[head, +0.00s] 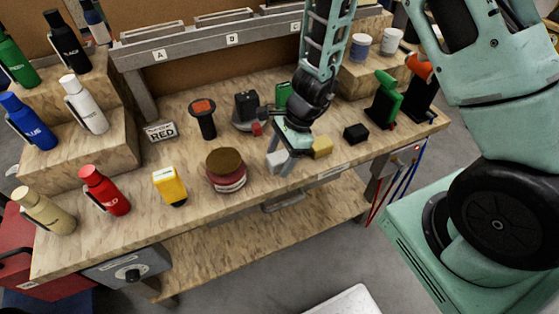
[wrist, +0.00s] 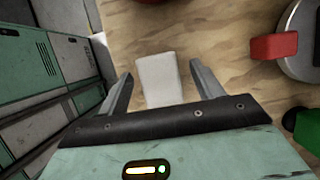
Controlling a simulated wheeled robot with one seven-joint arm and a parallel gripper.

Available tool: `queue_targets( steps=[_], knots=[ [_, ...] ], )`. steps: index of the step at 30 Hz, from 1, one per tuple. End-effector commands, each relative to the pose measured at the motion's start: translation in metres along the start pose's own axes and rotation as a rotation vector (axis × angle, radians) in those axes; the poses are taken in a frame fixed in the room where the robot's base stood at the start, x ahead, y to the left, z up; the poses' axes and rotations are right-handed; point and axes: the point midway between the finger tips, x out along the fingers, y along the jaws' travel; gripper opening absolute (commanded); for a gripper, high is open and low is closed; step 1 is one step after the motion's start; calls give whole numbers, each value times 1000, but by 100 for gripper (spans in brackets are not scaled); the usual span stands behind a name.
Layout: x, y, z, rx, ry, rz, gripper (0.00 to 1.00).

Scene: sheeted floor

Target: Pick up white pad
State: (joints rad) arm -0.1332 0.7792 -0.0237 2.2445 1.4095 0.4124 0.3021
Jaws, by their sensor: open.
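The white pad (head: 277,160) is a small pale block on the wooden workbench, near its front edge. It also shows in the wrist view (wrist: 160,78), lying between the two fingers and slightly beyond them. My gripper (head: 283,158) is open above the bench, with one finger on each side of the pad. In the wrist view my gripper (wrist: 160,85) shows a gap between each finger and the pad. I cannot tell how high the fingertips are above the bench.
A yellow block (head: 322,146) sits right beside my gripper, and a black block (head: 356,132) lies farther right. A round brown-topped container (head: 225,170) stands to the left. A scale-like device with a red block (wrist: 274,47) is close by. Bottles crowd the bench's left side.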

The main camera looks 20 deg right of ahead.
Motion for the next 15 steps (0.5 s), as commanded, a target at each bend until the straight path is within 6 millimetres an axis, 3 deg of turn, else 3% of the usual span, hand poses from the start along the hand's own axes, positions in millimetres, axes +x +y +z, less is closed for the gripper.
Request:
queue_targets(
  steps=[8, 13, 15],
  knots=[
    [4, 0, 0, 0, 0, -1, 66],
    [3, 0, 0, 0, 0, 0, 19],
    [3, 0, 0, 0, 0, -1, 18]
  ],
)
